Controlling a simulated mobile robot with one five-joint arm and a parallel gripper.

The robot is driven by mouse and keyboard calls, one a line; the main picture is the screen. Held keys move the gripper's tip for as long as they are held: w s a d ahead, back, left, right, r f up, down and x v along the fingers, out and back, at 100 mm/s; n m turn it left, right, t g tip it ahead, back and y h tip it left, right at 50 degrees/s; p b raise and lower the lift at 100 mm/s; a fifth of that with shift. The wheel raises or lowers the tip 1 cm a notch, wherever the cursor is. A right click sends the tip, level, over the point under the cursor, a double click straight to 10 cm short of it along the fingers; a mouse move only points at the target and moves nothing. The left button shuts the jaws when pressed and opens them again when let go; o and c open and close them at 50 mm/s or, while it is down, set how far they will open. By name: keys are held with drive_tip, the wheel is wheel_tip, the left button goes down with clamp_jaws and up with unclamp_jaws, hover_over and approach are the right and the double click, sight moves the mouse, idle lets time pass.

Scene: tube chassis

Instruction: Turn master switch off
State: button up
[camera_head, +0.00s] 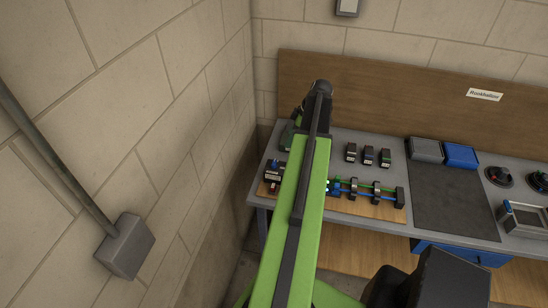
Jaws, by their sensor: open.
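A board (368,208) lies at the left end of the grey workbench and carries tubes and fittings. At its left end is a small dark unit (272,167) with a blue part, and a red part (273,187) in front of it. I cannot tell for certain which part is the master switch, or its position. Green and blue tubes (363,189) run through black holders to a dark end block (400,197). My green arm crosses the board and hides its middle left. I cannot make out my gripper; the arm seems to hide it.
Three small dark devices (368,156) stand behind the board. To the right are a dark mat (448,195), grey (425,149) and blue (461,155) bins, and round dark items (499,177). A block wall (185,120) closes the left side, with a conduit box (126,246).

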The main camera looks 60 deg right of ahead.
sight(274, 162)
drive_tip(key=b+x, duration=1.5)
drive_tip(key=x, duration=0.2)
drive_tip(key=shift+s+f, duration=0.1)
drive_tip(key=shift+f, duration=0.1)
drive_tip(key=shift+r, duration=0.15)
